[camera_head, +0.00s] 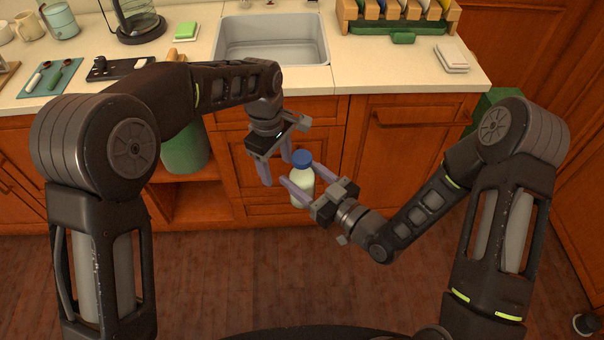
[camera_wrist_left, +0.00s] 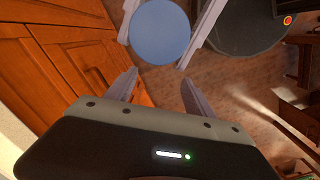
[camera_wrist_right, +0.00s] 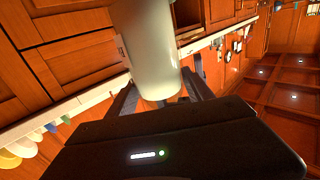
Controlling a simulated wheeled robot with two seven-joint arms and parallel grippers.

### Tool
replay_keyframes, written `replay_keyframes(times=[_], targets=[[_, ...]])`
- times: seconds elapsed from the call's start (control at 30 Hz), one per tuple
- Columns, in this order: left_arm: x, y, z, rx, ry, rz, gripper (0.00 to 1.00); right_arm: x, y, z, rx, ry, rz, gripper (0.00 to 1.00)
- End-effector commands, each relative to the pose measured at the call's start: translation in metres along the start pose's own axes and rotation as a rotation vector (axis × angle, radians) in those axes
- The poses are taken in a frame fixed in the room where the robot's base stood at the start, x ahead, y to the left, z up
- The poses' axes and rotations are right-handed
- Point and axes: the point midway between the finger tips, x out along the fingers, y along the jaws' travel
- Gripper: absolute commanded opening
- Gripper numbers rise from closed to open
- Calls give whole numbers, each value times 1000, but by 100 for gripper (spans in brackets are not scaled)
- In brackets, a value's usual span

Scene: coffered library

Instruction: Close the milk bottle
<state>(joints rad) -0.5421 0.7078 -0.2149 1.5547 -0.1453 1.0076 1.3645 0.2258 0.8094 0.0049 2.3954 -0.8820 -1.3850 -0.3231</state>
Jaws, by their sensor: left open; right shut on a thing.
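The milk bottle (camera_head: 301,186) is a pale bottle held upright in the air in front of the cabinets. Its blue cap (camera_head: 302,159) sits on its top. My right gripper (camera_head: 299,189) is shut on the bottle's body, which fills the middle of the right wrist view (camera_wrist_right: 148,50). My left gripper (camera_head: 276,172) is open, pointing down, just left of and above the cap. In the left wrist view the round blue cap (camera_wrist_left: 160,32) lies beyond the left fingertips (camera_wrist_left: 158,85), between the right gripper's fingers. Whether the cap is seated tight cannot be told.
The counter (camera_head: 375,70) with a sink (camera_head: 272,42) runs behind my arms. A wooden rack (camera_head: 400,18), a green sponge dish (camera_head: 186,31) and a dark tray (camera_head: 118,67) stand on it. A green bin (camera_head: 184,150) is below at left. The floor in front is clear.

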Motion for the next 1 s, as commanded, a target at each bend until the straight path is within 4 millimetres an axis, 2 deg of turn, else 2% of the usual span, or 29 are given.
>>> replay_keyframes(times=[0.03, 0.2, 0.3, 0.4, 0.6, 1.0], targets=[[-24, 9, 10, -28, 12, 3, 62, 0, 0, -1, 0, 2, 0, 0], [-90, 20, 41, -145, 39, -10, 62, 0, 0, -1, 0, 2, 0, 0], [-117, 21, 55, -193, 49, -16, 62, 0, 0, -1, -1, 2, 0, 0], [-134, 20, 64, -227, 56, -19, 62, 0, 0, -1, -1, 2, 0, 0], [-145, 18, 70, -250, 60, -23, 62, 0, 0, -1, -1, 2, 0, 0], [-140, 18, 69, -249, 60, -25, 62, 0, 0, -1, 0, 2, 0, 0]])
